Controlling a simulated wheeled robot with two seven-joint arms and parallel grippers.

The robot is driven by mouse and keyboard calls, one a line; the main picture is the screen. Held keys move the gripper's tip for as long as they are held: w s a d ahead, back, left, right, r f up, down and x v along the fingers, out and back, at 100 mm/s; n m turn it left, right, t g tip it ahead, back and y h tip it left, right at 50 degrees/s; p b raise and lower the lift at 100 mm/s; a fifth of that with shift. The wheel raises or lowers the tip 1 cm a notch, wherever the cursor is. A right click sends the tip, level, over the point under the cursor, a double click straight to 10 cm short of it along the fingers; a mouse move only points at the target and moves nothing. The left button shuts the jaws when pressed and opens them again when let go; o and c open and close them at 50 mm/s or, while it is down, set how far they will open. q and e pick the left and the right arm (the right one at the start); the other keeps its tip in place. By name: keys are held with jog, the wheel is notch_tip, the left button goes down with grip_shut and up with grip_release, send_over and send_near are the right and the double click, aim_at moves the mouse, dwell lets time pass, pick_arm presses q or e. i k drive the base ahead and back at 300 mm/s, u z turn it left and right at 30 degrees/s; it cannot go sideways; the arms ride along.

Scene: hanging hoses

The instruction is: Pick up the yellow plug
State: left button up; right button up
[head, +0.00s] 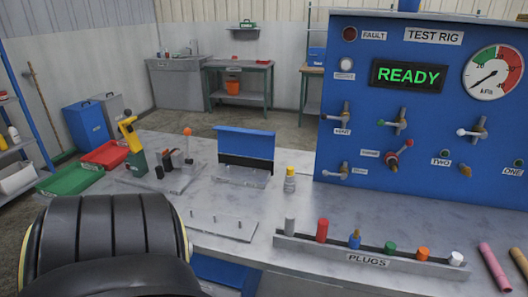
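A rack labelled PLUGS (300,241) lies along the front right of the metal bench. It holds a grey plug (290,225), a red plug (322,230), a blue plug (354,242) with a brass-coloured top, a green plug (390,248), an orange plug (422,254) and a white plug (456,258). I see no plainly yellow plug in the rack. A small grey bottle-like item with a yellow top (290,172) stands upright on the bench behind the rack. A black ribbed part of my arm fills the lower left. Neither gripper is in view.
The blue test rig (345,120) with READY display, valves and gauge stands behind the rack. A flat plate with pegs (222,226) lies left of it. A blue-backed holder (246,146), a yellow-black tool (132,145) and red and green trays (70,179) are farther left.

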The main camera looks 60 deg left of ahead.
aim_at(289, 169)
jog(key=u, duration=1.05)
jog(key=i, duration=0.25)
